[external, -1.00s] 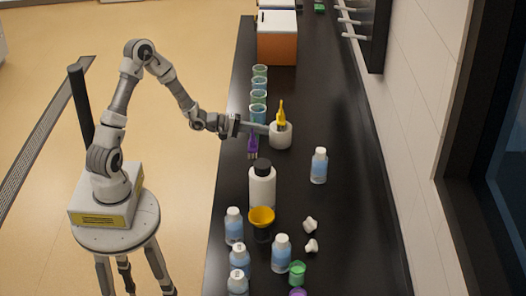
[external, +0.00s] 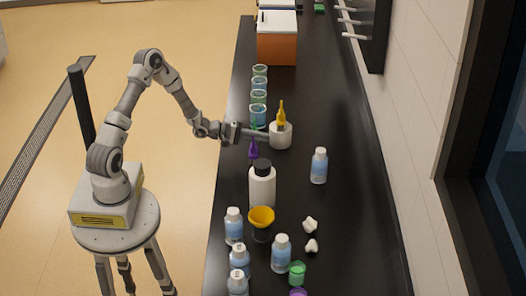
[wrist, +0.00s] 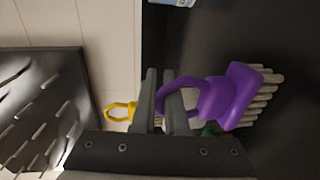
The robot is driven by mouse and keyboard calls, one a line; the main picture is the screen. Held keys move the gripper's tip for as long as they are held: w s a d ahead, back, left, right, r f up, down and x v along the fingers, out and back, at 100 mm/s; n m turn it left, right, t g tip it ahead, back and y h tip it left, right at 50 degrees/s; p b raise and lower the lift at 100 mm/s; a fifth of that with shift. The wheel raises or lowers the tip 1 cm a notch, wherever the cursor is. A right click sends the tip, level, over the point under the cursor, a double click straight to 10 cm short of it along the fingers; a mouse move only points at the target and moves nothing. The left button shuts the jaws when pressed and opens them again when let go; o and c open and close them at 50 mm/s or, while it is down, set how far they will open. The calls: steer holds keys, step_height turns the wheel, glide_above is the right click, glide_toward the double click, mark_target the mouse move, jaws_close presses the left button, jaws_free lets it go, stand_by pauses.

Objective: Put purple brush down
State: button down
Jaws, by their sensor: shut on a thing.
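The purple brush (external: 254,150) has a handle loop and a block of pale grey bristles; it also shows large in the wrist view (wrist: 236,95). My gripper (external: 261,134) is shut on the loop of its handle, with the dark fingers (wrist: 165,95) at the loop in the wrist view. The brush hangs at the left side of the black bench, just behind the white bottle (external: 262,190).
A white holder (external: 281,141) with a yellow-handled thing (external: 281,114) stands right beside my gripper. Several beakers (external: 258,114) line the bench behind. A yellow funnel (external: 261,216) and several blue-labelled bottles (external: 281,255) stand in front. The bench right of the holder is fairly clear.

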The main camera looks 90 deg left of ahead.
steer(key=shift+f, duration=0.15)
steer(key=c, duration=0.9)
jaws_free()
steer(key=shift+c, duration=0.2)
steer(key=s+r, duration=0.2)
steer(key=s, duration=0.9)
steer(key=shift+s+d+r, duration=0.15)
steer(key=shift+s+r, duration=0.15)
steer(key=shift+s, duration=0.1)
